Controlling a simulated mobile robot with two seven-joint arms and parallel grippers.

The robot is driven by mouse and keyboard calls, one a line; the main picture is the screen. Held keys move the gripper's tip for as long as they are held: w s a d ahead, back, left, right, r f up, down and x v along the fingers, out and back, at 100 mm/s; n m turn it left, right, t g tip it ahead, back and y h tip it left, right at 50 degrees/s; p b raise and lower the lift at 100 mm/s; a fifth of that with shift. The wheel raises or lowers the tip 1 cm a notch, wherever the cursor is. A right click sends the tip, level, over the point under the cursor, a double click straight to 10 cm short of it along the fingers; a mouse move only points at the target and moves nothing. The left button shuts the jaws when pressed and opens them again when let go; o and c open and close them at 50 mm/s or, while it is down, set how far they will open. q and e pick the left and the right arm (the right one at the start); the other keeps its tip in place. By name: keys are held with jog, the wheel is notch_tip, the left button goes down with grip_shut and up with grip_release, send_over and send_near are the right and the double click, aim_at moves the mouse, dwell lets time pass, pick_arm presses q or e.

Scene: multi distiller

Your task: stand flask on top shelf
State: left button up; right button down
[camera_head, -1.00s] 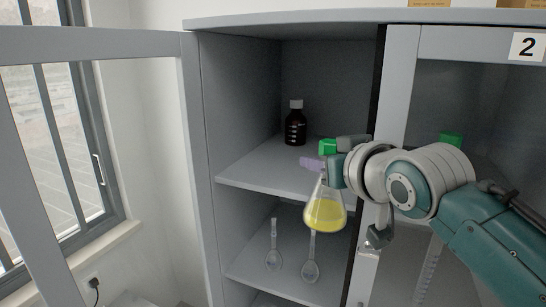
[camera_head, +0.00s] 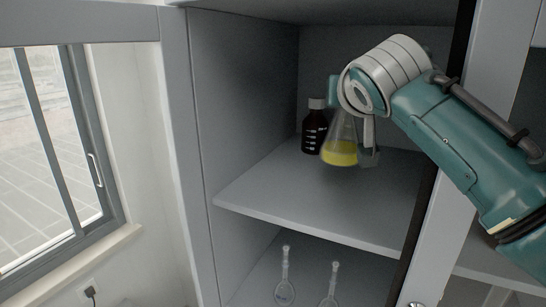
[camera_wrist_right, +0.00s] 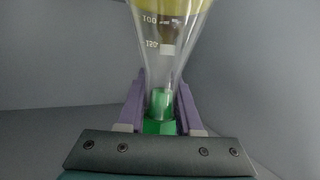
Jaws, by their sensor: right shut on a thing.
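The conical flask (camera_head: 340,150) with yellow liquid is upright inside the open cabinet, over the top shelf (camera_head: 330,200). I cannot tell whether its base touches the shelf. The right wrist view shows the flask (camera_wrist_right: 172,50) with volume marks and a green piece at its neck. My right gripper (camera_wrist_right: 160,105) has purple fingers on both sides of the neck and is shut on it. My left gripper is not in view.
A dark brown bottle with a white cap (camera_head: 314,128) stands on the shelf just left of the flask. Two long-necked glass flasks (camera_head: 285,278) stand on the shelf below. The front left of the top shelf is clear.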

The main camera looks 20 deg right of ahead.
aim_at(338, 145)
notch_tip(338, 145, down, 8)
jog(key=b, duration=0.6)
jog(key=shift+s, duration=0.1)
jog(key=c, duration=0.6)
grip_release()
jog(key=shift+a, duration=0.1)
